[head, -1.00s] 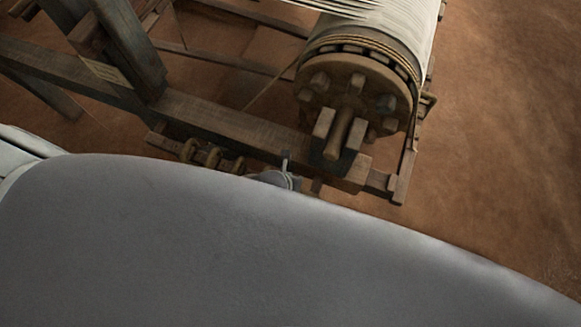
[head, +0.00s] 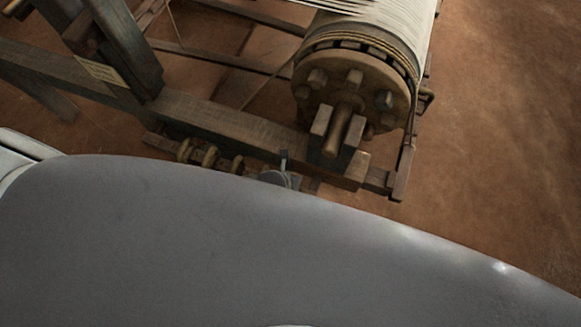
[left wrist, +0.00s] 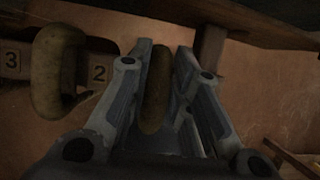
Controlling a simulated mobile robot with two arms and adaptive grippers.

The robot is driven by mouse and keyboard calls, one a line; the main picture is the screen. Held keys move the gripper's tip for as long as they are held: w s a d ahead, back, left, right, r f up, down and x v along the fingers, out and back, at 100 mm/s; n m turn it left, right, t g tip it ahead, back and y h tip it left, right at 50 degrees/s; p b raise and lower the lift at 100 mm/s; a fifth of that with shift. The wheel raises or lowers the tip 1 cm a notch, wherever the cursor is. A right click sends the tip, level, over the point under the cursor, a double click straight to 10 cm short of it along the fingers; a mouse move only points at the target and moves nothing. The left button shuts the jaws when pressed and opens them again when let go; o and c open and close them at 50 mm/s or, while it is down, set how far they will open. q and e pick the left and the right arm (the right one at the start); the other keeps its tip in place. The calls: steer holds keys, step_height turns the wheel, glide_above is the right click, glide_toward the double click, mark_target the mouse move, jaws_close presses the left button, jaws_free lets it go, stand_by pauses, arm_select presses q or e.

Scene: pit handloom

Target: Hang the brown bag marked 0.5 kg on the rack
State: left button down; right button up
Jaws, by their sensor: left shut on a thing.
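In the left wrist view my left gripper (left wrist: 157,85) is shut on a narrow brown bag (left wrist: 155,95), seen edge-on between the fingers. No 0.5 kg mark shows on it. The rack (left wrist: 78,66) is to the left, with number plates 3 and 2. Another brown bag hangs there (left wrist: 55,70), apart from my gripper. In the head view the rack (head: 160,141) runs along the loom's lower beam, with several bags on it. A small grey part (head: 278,178) shows at its right end, perhaps my gripper; the rest is hidden behind my grey body. My right gripper is not seen.
The loom's wooden beam (head: 225,120) runs above the rack. A large roller (head: 350,85) wound with pale thread sits at the right, with its bracket jutting forward. A post (head: 125,45) stands at the left. Bare brown floor (head: 500,140) lies to the right.

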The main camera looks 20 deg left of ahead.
arm_select(q)
steer(key=shift+s+f, duration=0.15)
steer(key=c, duration=1.3)
jaws_free()
steer(key=shift+o, duration=0.2)
steer(key=v, duration=1.2)
